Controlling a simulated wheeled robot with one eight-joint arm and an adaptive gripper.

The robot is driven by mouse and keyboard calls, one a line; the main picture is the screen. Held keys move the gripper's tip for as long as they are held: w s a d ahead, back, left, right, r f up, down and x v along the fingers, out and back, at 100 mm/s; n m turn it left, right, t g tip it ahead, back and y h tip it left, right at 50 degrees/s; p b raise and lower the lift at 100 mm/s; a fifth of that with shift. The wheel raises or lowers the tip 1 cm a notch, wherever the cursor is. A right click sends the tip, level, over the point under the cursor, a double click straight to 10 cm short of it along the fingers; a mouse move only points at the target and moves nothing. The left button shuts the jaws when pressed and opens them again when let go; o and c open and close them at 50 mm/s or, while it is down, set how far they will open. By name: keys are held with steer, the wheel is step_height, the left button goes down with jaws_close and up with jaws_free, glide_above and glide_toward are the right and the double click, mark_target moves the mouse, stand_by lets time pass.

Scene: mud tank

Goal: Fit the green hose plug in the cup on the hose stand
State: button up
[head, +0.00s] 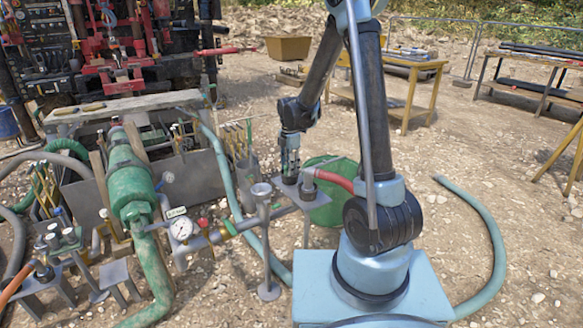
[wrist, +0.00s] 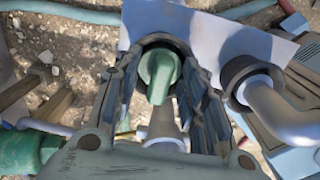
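The green hose plug (wrist: 160,72) shows in the wrist view between the fingers of my gripper (wrist: 161,78), which close in against both its sides. In the head view my gripper (head: 290,172) points down over the left part of the hose stand's grey plate (head: 284,194); the plug does not show clearly there. The plate also shows in the wrist view (wrist: 215,34). A dark curved rim (wrist: 165,40), seemingly the cup's, shows just beyond the plug. The fingers hide much of it, so I cannot tell whether the plug is above it or inside it.
A dark-ringed fitting with a grey elbow (wrist: 250,82) sits right of my fingers. A red hose (head: 335,180) leaves the stand rightward. A grey post with a cup-shaped top (head: 262,191) stands in front. Pipes and a pressure gauge (head: 181,229) crowd the left.

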step_height(320, 180, up, 12)
stand_by(0.6)
steer(key=s+d+r+m+t, duration=0.1)
steer(key=s+d+r+m, duration=0.1)
steer(key=s+d+m, duration=0.5)
steer(key=s+d+r+m, duration=0.3)
steer(key=s+d+m, duration=0.3)
steer(key=s+d, duration=0.35)
steer(key=s+d+f+m, duration=0.2)
steer(key=s+f+m, duration=0.2)
steer(key=s, duration=0.3)
steer(key=s+d+f+m+t, duration=0.1)
steer(key=s+d+f+m, duration=0.2)
steer(key=s+m, duration=0.4)
steer(key=shift+s+d+f+m, duration=0.35)
steer(key=shift+s+f, duration=0.1)
steer(key=shift+s, duration=0.2)
